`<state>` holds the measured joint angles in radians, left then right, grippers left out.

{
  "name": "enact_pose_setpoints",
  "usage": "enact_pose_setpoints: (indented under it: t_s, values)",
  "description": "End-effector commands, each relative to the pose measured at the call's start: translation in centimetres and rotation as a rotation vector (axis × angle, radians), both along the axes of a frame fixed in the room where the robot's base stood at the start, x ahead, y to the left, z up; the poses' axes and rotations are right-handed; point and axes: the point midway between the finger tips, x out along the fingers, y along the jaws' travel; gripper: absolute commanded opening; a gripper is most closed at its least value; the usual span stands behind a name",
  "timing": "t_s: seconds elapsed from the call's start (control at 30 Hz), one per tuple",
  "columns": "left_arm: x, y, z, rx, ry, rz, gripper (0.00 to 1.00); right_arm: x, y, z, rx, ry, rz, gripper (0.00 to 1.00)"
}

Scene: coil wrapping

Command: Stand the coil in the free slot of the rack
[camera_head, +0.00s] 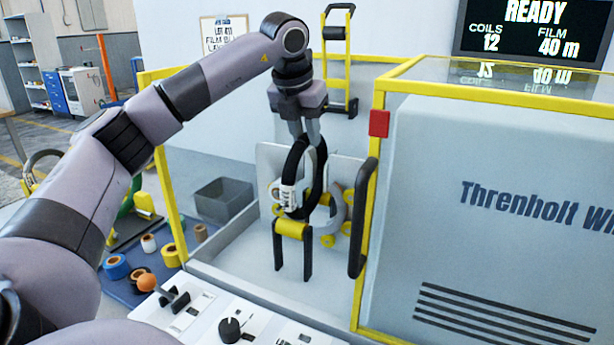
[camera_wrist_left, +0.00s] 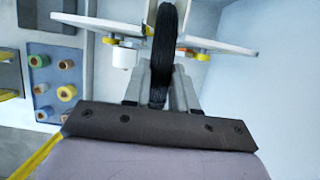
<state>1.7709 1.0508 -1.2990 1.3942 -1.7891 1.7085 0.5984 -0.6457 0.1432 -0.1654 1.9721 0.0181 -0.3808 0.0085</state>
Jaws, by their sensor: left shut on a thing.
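The black coil (camera_head: 295,165) hangs upright from my left gripper (camera_head: 308,138), whose fingers point down and are shut on its top edge. In the left wrist view the coil (camera_wrist_left: 164,40) runs edge-on between the gripper's fingers (camera_wrist_left: 160,92). Its lower part is at the ring-shaped wrapping head, above a yellow roller (camera_head: 292,230) on black supports. I cannot tell whether it touches the roller. A white patterned piece (camera_head: 288,196) shows at its lower left. The rack and its free slot are not clearly seen; my left arm covers much of the left side. My right gripper is out of view.
The yellow-framed machine (camera_head: 480,200) stands close on the right, with a black handle (camera_head: 362,220) beside the coil. A control panel (camera_head: 205,315) with levers is in front. A blue mat (camera_head: 118,283) with several tape rolls lies left; a grey bin (camera_head: 223,200) stands behind.

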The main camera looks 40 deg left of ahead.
Motion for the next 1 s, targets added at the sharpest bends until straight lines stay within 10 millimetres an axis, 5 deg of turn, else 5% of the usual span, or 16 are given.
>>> enact_pose_setpoints:
  t_s: [0.47, 1.0]
  values:
    - [0.1, 0.0, 1.3, -0.001, -0.011, -0.001, 0.00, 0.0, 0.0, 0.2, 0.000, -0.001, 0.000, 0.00]
    - [0.1, -0.1, 10.5, -0.003, -0.010, -0.002, 0.00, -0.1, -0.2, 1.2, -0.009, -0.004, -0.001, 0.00]
